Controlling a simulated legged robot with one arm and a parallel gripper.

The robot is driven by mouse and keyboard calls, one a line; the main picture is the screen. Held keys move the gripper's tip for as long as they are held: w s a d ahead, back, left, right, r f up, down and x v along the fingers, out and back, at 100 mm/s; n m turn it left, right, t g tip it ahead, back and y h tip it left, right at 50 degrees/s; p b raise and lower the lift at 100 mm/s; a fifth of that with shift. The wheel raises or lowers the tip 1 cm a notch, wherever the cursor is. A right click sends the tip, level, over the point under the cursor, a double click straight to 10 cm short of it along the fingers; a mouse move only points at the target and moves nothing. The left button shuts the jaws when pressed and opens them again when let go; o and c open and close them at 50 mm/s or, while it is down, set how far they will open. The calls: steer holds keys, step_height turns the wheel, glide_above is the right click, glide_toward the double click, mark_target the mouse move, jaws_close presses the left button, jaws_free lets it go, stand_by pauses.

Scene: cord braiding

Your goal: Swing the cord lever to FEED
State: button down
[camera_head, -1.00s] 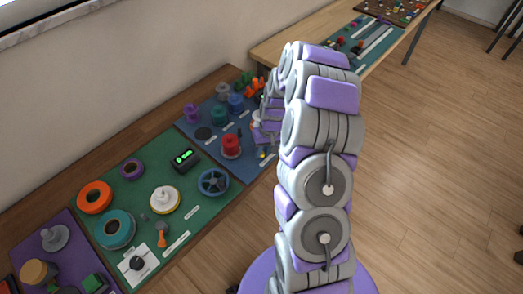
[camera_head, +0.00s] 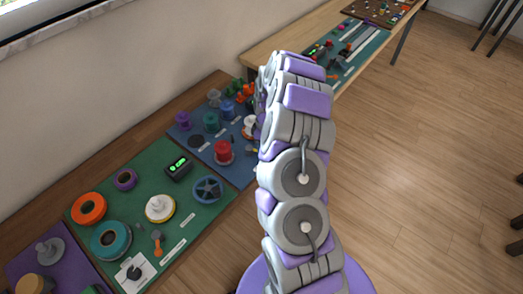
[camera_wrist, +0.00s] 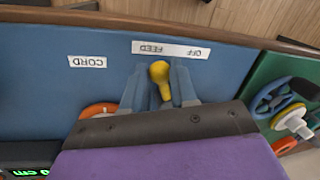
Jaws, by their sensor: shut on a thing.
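The cord lever has a yellow rounded knob (camera_wrist: 159,72), seen in the wrist view on the blue board (camera_wrist: 40,75). My gripper (camera_wrist: 160,86) has its two blue-grey fingers on either side of the knob and is shut on it. A white strip (camera_wrist: 184,49) above the knob reads FEED and OFF, upside down in this view. The knob lies just below the word FEED, with OFF farther right. In the head view my arm covers the gripper, and the lever cannot be made out clearly there.
A CORD label (camera_wrist: 87,61) lies left of the lever. An orange ring (camera_wrist: 97,110) is partly hidden behind my gripper. A blue handwheel (camera_wrist: 275,101) stands on the green board at right. In the head view, a red spool (camera_head: 223,152) stands on the blue board.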

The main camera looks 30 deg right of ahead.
steer(key=shift+w+d+n, duration=0.35)
steer(key=shift+w+n, duration=0.05)
steer(key=shift+n, duration=0.6)
steer(key=c, duration=0.9)
jaws_free()
steer(key=shift+d, duration=0.1)
steer(key=shift+w+d+r+p, duration=0.35)
steer(key=shift+w+r+p, duration=0.15)
steer(key=shift+r, duration=2.3)
steer(key=shift+w+d+r+p, duration=0.45)
steer(key=shift+r+p, duration=0.1)
steer(key=shift+r, duration=2.3)
steer(key=shift+w+d+r+p, duration=0.3)
steer(key=shift+w+r+p, duration=0.2)
steer(key=shift+r, duration=2.3)
